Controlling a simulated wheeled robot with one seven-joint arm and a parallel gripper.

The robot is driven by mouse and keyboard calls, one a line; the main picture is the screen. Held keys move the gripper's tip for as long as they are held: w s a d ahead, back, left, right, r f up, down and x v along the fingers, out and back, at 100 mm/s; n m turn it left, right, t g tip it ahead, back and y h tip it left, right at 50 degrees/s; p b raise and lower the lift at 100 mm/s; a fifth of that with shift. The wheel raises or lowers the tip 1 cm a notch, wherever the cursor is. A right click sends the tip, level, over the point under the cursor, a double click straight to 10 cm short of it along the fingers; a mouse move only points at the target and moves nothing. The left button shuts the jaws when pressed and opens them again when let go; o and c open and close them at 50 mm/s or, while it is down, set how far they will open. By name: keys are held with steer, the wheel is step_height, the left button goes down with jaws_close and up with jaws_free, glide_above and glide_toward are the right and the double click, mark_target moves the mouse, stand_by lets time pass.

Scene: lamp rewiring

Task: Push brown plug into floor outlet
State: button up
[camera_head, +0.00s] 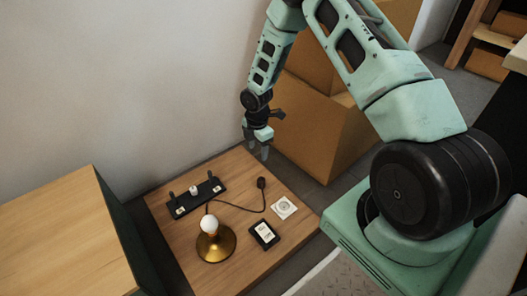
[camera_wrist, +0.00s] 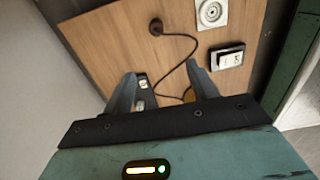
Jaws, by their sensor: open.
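The dark brown plug (camera_head: 261,183) lies on the wooden board at the end of a cord that runs to the lamp. It also shows in the wrist view (camera_wrist: 156,27), at the top. The white square floor outlet (camera_head: 284,207) is apart from the plug, to its lower right; in the wrist view its round socket face (camera_wrist: 211,13) is at the top right. My gripper (camera_head: 258,152) is open and empty, above the far edge of the board. Its two fingers (camera_wrist: 163,92) show apart in the wrist view, with the plug beyond them.
The brass lamp (camera_head: 214,244) with a white bulb stands on the wooden board (camera_head: 180,240). A black switch box (camera_head: 264,235) and a black bar-shaped fixture (camera_head: 197,195) are near it. Cardboard boxes (camera_head: 315,130) stand behind; a wooden cabinet (camera_head: 60,240) is at left.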

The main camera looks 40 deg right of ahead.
mark_target(261, 179)
steer(key=f+b, duration=0.3)
steer(key=f, duration=0.3)
steer(key=d+f+b, duration=0.1)
steer(key=f+b, duration=0.2)
steer(key=f, duration=0.4)
steer(key=f+b, duration=0.3)
steer(key=f, duration=0.3)
steer(key=shift+w+d+f, duration=0.25)
steer(key=shift+w+d, duration=0.05)
steer(key=shift+d, duration=0.05)
steer(key=c, duration=1.1)
steer(key=shift+r+p, duration=2.4)
steer(key=shift+r, duration=0.35)
steer(key=shift+s+d+p, duration=0.15)
steer(key=shift+s+p, duration=1.15)
steer(key=shift+s, duration=2.25)
steer(key=shift+s+d+p, duration=0.1)
steer(key=shift+s+p, duration=1.2)
steer(key=shift+s, duration=2.2)
steer(key=shift+f, duration=0.2)
